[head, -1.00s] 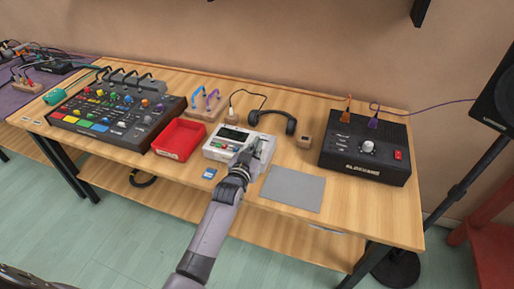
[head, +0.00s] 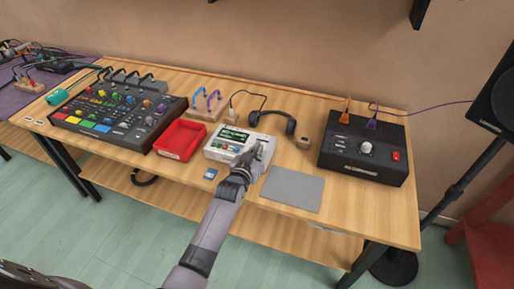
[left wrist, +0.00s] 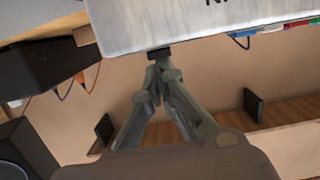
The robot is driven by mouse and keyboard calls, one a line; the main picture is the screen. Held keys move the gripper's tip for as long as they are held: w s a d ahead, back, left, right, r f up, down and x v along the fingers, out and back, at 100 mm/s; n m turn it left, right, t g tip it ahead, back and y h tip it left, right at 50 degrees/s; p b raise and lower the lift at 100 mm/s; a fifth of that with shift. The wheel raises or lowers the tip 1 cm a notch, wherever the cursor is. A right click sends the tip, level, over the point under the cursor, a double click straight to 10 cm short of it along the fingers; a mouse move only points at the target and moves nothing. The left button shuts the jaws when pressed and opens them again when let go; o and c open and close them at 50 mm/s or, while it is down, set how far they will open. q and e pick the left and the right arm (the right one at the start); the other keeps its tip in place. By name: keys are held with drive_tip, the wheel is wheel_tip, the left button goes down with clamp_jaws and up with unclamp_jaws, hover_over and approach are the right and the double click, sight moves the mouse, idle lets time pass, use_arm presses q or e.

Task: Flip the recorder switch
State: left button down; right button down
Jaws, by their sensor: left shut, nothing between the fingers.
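The recorder (head: 213,151) is a pale grey box with a small display and coloured buttons, in the middle of the table. My left gripper (head: 257,152) is over the recorder's right part and hides the switch area there. In the left wrist view the recorder's pale face (left wrist: 190,25) fills the top, with part of some lettering. The shut, empty fingertips of my left gripper (left wrist: 160,58) are at its edge, by a small dark piece; I cannot tell whether they touch. My right gripper is not in view.
A red tray (head: 161,152) stands left of the recorder, beside a mixer-like console (head: 140,139). A blue card (head: 210,174) lies in front. A grey mat (head: 293,190) lies right, with headphones (head: 290,126) behind and a black box (head: 340,162) farther right.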

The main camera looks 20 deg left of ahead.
use_arm(q)
drive_tip(key=shift+w+r+p, duration=0.1)
drive_tip(key=shift+r+p, duration=0.35)
drive_tip(key=shift+r, duration=0.05)
wheel_tip(320, 180, up, 4)
drive_tip(key=p, duration=0.3)
drive_tip(key=shift+w, duration=0.15)
drive_tip(key=shift+s+f+b, duration=0.25)
drive_tip(key=shift+s+b, duration=0.15)
drive_tip(key=shift+s, duration=0.6)
drive_tip(key=r+v, duration=0.1)
drive_tip(key=v, duration=0.7)
drive_tip(key=shift+w+r+b, duration=0.2)
drive_tip(key=shift+b, duration=0.15)
